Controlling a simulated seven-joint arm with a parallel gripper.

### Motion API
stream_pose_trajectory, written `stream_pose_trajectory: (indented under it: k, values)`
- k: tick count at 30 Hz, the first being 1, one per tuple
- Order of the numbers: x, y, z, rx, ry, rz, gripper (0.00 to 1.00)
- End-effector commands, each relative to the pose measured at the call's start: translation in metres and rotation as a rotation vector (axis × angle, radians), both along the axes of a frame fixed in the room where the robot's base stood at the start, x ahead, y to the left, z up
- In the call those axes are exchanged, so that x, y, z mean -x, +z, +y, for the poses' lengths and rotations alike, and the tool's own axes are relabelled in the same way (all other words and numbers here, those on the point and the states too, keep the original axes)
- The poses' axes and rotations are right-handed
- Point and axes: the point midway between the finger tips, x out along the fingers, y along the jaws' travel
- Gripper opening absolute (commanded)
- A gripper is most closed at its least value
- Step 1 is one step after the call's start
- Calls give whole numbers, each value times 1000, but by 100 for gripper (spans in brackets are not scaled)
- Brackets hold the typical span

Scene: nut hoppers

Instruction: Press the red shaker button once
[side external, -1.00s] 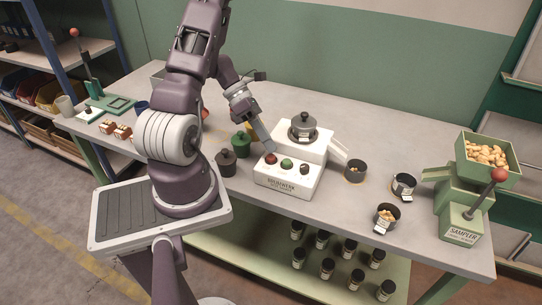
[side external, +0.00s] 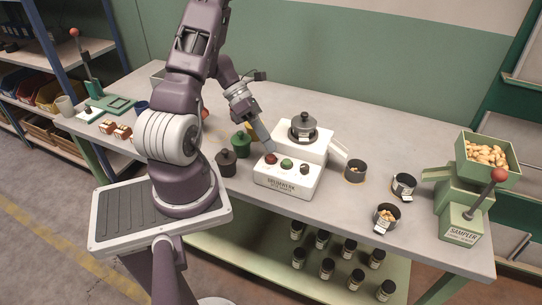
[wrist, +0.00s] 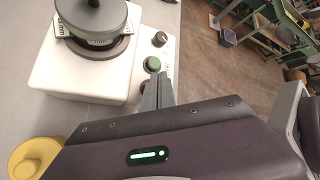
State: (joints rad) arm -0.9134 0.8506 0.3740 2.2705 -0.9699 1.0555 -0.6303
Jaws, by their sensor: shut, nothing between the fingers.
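The white shaker unit (side external: 287,180) stands on the table with a row of three round controls on its front box. The red button (side external: 271,159) is at the left end, the green button (side external: 287,163) is in the middle and a dark knob (side external: 304,169) is at the right. My gripper (side external: 269,151) is shut and empty, pointing down with its tips at the red button. I cannot tell whether they touch it. In the wrist view the shut fingers (wrist: 157,92) hide most or all of the red button; the green button (wrist: 152,64) shows just beyond them.
A lidded dark pot (side external: 303,128) sits on the shaker's raised rear part. Dark and green lidded jars (side external: 241,143) stand close left of the shaker. Small cups (side external: 355,171) and the green sampler (side external: 462,215) with its lever are to the right. The table behind is clear.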

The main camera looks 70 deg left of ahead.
Motion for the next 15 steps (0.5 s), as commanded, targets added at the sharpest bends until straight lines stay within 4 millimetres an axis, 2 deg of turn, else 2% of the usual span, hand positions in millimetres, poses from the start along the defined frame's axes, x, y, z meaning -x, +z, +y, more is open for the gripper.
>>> stream_pose_trajectory:
  k: [15]
  values:
    - [0,-9,0,0,0,0,0]
